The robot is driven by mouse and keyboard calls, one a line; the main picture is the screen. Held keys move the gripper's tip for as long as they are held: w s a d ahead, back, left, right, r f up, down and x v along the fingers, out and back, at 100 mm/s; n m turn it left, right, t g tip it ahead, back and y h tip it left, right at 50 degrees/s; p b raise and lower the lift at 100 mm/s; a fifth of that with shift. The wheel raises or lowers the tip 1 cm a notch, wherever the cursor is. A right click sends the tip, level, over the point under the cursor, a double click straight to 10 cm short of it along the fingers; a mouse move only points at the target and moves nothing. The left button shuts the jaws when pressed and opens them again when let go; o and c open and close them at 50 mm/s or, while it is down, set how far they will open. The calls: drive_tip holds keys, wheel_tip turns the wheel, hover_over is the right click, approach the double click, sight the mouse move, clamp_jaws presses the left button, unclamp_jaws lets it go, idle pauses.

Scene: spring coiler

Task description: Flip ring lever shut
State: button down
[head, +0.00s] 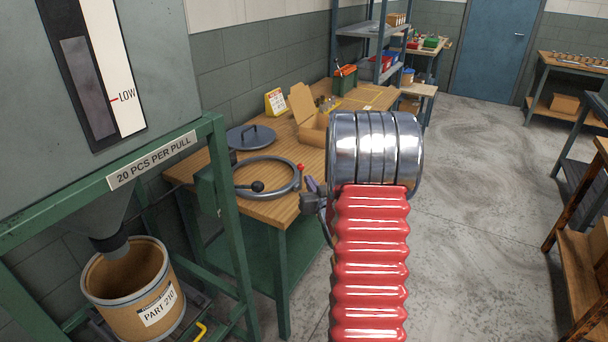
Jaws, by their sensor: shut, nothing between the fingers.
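A grey ring (286,186) lies flat on the wooden bench. A lever with a black ball knob (257,186) shows at its near side, the knob lying over the ring's opening. A small red piece (300,167) shows at the ring's right side. I cannot tell from here how far the lever is swung. My arm, with red bellows and a chrome barrel, rises in front of the bench, right of the ring. I see no contact with the ring or lever.
A round grey lid (250,137) with a handle lies behind the ring. An open cardboard box (312,128) stands behind it. An open drum (136,290) stands under the hopper (50,100), whose green frame (222,220) borders the bench. The floor (470,200) at right is clear.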

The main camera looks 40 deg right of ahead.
sight(301, 168)
drive_tip(key=shift+x, duration=3.35)
drive_tip(key=shift+w+a, duration=0.1)
drive_tip(key=shift+a, duration=0.15)
drive_tip(key=shift+d, duration=0.15)
drive_tip(key=shift+d, duration=0.1)
